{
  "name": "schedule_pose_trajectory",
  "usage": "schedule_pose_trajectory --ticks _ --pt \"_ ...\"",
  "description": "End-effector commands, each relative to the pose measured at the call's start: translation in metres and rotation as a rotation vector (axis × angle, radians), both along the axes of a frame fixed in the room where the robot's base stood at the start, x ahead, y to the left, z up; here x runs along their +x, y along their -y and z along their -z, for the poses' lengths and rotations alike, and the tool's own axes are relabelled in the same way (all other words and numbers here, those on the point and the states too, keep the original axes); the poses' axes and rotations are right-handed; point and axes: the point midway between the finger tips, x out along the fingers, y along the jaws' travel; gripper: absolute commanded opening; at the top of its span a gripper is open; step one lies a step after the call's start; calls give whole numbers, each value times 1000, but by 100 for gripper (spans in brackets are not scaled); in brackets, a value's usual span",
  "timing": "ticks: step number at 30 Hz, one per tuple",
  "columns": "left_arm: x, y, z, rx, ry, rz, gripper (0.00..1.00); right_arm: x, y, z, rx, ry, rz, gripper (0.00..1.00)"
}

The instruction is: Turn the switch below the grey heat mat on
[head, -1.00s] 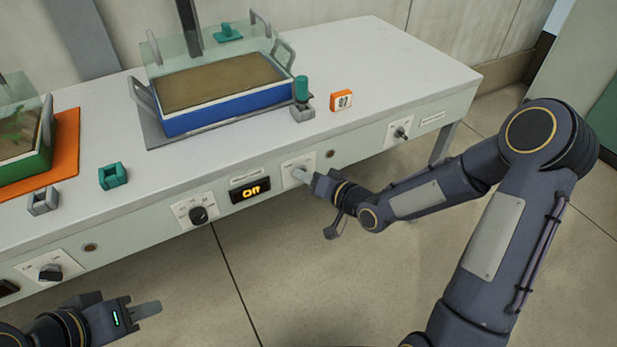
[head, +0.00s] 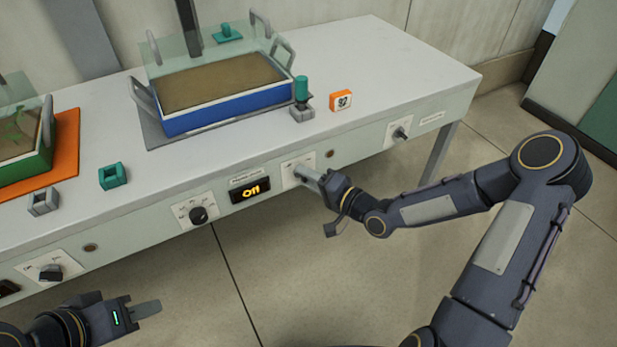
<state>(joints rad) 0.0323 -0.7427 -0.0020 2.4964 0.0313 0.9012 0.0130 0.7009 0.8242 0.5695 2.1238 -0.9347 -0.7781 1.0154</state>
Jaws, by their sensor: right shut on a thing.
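The grey heat mat (head: 153,130) lies on the bench under a blue tray (head: 215,109) of brown soil. Below it, on the bench's front panel, are a lit display (head: 250,190) with amber text too small to read surely and a white switch plate (head: 289,181). My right gripper (head: 302,175) is at this plate, shut on the switch's knob, which its fingers hide. My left gripper (head: 146,310) is low at the left, away from the bench front; its fingers overlap in this view, so I cannot tell its opening.
A black dial (head: 199,215) is left of the display, another knob (head: 400,134) is far right, and a third (head: 50,272) is at lower left. An orange mat (head: 68,150) with a green tray is at left. The floor in front is clear.

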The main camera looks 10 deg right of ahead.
Motion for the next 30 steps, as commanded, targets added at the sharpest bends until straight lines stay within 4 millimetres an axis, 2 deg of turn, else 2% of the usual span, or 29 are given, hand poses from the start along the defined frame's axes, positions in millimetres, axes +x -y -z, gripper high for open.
schedule_pose_trajectory --ticks 11,30 --pt "0 0 14 0 0 0 34 0 1 7 347 -100 2 15" --pt "0 0 55 0 0 0 34 -1 -1 10 869 -250 1 15"
